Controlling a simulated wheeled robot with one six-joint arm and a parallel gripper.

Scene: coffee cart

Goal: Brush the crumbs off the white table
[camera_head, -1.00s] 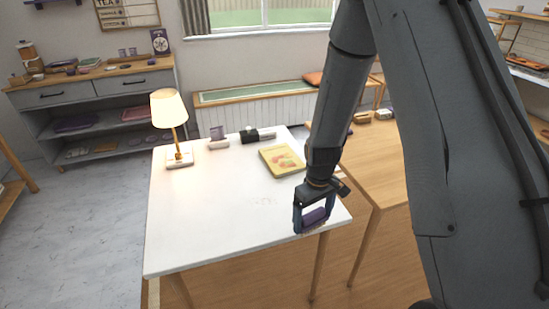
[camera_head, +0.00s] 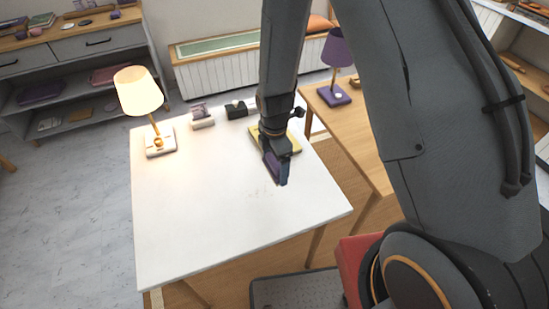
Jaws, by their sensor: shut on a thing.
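The white table (camera_head: 200,225) fills the middle of the view. Faint small specks, which look like crumbs (camera_head: 258,190), lie on it just left of and below my gripper. My gripper (camera_head: 276,172) is over the right half of the table and is shut on a purple block (camera_head: 268,161). The gripper is turned side-on, so most of the block is hidden. I cannot tell whether the block touches the tabletop.
A lit lamp (camera_head: 139,92) stands at the table's back left. A small purple-and-white holder (camera_head: 201,117) and a dark box (camera_head: 236,109) stand at the back edge. A yellow book (camera_head: 294,146) lies partly behind my gripper. A wooden table (camera_head: 350,125) with a purple lamp (camera_head: 337,50) adjoins at right.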

